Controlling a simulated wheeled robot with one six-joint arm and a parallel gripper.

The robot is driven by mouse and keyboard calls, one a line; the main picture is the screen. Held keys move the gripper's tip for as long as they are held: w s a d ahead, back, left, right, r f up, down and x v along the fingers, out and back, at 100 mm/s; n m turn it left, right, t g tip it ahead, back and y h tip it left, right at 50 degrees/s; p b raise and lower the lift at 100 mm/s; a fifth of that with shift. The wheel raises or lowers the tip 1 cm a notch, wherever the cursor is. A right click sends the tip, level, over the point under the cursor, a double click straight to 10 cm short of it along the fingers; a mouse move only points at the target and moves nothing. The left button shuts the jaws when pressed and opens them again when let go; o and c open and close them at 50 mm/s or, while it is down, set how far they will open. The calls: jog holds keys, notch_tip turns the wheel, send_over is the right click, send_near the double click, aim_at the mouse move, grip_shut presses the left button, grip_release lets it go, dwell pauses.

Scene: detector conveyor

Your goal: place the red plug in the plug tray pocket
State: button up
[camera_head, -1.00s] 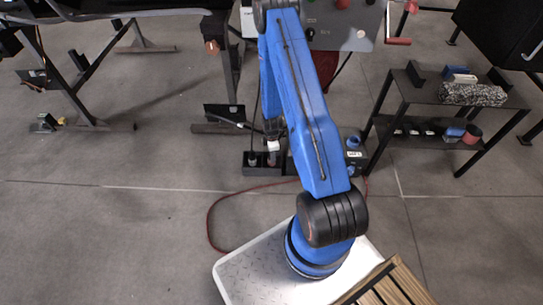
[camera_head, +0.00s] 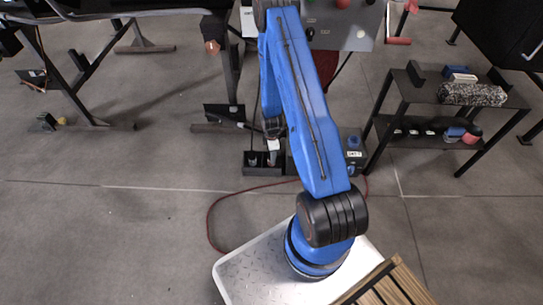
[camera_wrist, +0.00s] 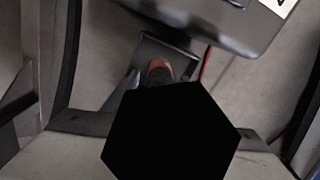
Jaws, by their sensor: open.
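In the head view the small dark plug tray (camera_head: 262,171) stands on the floor left of a grey box. A pale-topped plug (camera_head: 252,161) stands in its left part. My gripper (camera_head: 272,133) is over the tray's right part, partly hidden by my blue arm. A small pale and reddish piece (camera_head: 273,157) shows just below it, at the tray; whether it is fully seated I cannot tell. In the wrist view a reddish-brown round plug end (camera_wrist: 160,71) shows at a dark tray (camera_wrist: 165,48), its lower part hidden by a black hexagonal shape. My gripper is open.
The grey box with a blue knob (camera_head: 354,150) stands right of the tray. A black two-level shelf (camera_head: 440,92) with small parts is at the right. A red cable (camera_head: 212,215) lies on the floor. Conveyor legs (camera_head: 230,75) stand behind.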

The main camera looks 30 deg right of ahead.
notch_tip(320, 180, up, 12)
jog(key=shift+f, duration=0.25)
jog(key=s+a+r+m+t, duration=0.1)
jog(key=s+a+r+m, duration=0.15)
jog(key=r, duration=0.85)
jog(key=s+a+r+m, duration=0.1)
jog(key=a+r+m, duration=0.15)
jog(key=r, duration=0.85)
jog(key=s+a+r+m+t, duration=0.1)
jog(key=a+r+m, duration=0.15)
jog(key=r, duration=0.85)
jog(key=s+a+r+m+t, duration=0.1)
jog(key=s+a+r+m, duration=0.2)
jog(key=s+r, duration=0.6)
jog(key=s+a+r+m+t, duration=0.1)
jog(key=s+a+r+m, duration=0.2)
jog(key=s+r, duration=0.6)
jog(key=s+a, duration=0.2)
jog(key=s, duration=0.5)
jog(key=shift+s+a+m+t, duration=0.15)
jog(key=shift+s+m+t, duration=0.2)
jog(key=shift+t, duration=0.05)
